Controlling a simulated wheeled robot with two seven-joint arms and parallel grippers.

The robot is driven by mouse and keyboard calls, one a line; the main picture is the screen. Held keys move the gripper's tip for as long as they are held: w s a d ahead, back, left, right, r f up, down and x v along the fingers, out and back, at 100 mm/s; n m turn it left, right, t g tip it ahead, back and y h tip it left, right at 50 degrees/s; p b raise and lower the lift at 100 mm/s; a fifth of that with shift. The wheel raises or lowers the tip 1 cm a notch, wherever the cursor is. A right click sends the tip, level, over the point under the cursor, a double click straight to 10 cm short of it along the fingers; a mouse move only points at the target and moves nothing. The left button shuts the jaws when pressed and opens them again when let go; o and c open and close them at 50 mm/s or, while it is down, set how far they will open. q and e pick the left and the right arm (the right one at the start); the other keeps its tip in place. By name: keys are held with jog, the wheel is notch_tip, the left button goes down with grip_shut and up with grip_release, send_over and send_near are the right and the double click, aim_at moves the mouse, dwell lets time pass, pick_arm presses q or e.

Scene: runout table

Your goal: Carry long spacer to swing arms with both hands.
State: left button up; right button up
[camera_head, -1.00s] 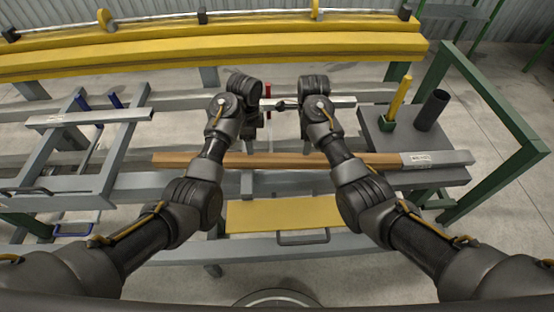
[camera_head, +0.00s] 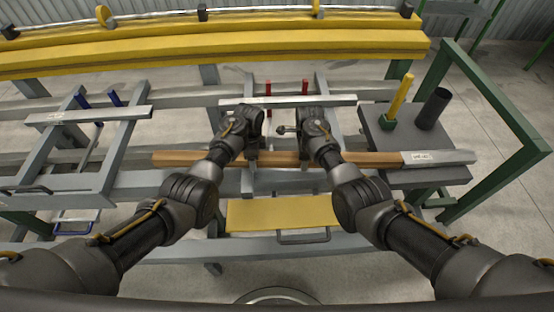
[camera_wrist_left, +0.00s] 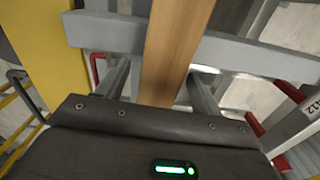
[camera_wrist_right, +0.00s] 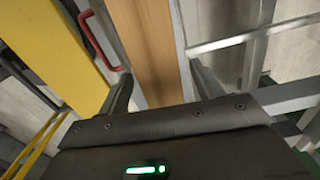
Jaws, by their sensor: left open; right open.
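A long wooden bar, likely the long spacer (camera_head: 365,159), lies left to right across the grey frame, with a grey labelled stretch at its right end. My left gripper (camera_head: 250,158) and right gripper (camera_head: 305,158) are both open over its middle, fairly close together. In the left wrist view the bar (camera_wrist_left: 170,45) runs between my two fingers (camera_wrist_left: 160,85). In the right wrist view the bar (camera_wrist_right: 150,45) also passes between the fingers (camera_wrist_right: 162,88). Which parts are the swing arms is unclear; grey arms with red pins (camera_head: 305,87) stand behind the grippers.
A pale bar (camera_head: 288,101) lies across the grey arms just behind my grippers. Another pale bar (camera_head: 88,117) lies at left by blue pins. A dark tube (camera_head: 432,109) and yellow post (camera_head: 399,97) stand on a grey plate at right. A yellow panel (camera_head: 284,214) lies in front.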

pick_arm(q)
jog(key=shift+c, duration=0.3)
pick_arm(e)
jog(key=shift+c, duration=0.3)
pick_arm(q)
grip_shut()
pick_arm(e)
grip_shut()
